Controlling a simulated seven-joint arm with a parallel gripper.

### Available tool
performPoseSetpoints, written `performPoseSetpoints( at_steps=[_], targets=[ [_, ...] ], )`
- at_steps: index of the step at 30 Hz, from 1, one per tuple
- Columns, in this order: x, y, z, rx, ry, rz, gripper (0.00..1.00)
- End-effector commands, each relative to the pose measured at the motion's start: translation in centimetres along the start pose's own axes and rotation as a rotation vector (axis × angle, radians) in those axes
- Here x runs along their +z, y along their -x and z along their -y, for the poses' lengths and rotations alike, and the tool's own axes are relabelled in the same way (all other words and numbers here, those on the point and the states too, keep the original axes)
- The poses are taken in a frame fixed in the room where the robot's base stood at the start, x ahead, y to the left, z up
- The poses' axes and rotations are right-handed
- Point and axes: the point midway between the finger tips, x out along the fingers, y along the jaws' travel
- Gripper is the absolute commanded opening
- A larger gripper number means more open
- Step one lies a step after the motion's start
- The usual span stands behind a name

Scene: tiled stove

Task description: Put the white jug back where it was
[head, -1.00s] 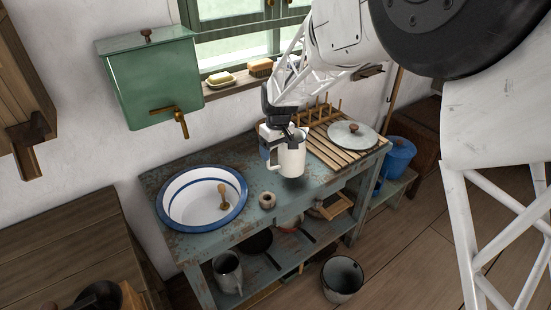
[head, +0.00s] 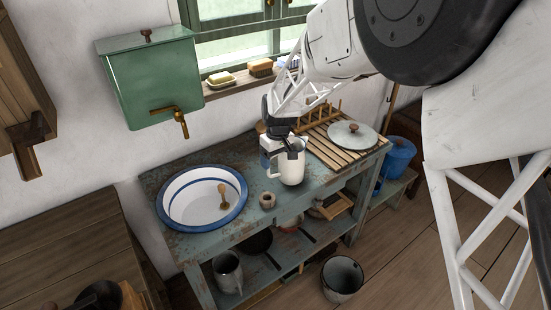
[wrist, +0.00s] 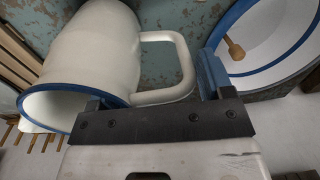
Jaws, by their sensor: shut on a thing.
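The white jug (head: 292,170) has a blue rim and is upright at the bench's middle, right of the basin. In the head view its handle faces left. My gripper (head: 287,146) is over its top and shut on it. In the wrist view the jug (wrist: 92,55) fills the left, its handle between the fingers of my gripper (wrist: 155,88), one by the rim and one beyond the handle. The jug's base is at or just above the blue-green bench (head: 325,180); I cannot tell whether it touches.
A white basin (head: 185,205) with a blue rim and a wooden spoon is left. A small brown pot (head: 267,200) stands close to the jug's front left. A slatted rack (head: 330,152) with a lid (head: 352,135) is right. A green tank (head: 150,80) hangs behind.

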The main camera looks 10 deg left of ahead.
Motion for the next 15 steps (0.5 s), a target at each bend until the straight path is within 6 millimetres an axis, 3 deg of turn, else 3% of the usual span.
performPoseSetpoints(
  at_steps=[1,2,6,15],
  targets=[
    [-0.01,-0.09,-0.01,0.0,0.0,0.0,0.0],
    [0.01,-0.12,-0.01,0.0,0.0,0.0,0.77],
    [0.01,-0.1,0.0,0.0,0.0,0.0,0.98],
    [0.0,-0.07,0.0,0.0,0.0,0.0,0.99]
  ],
)
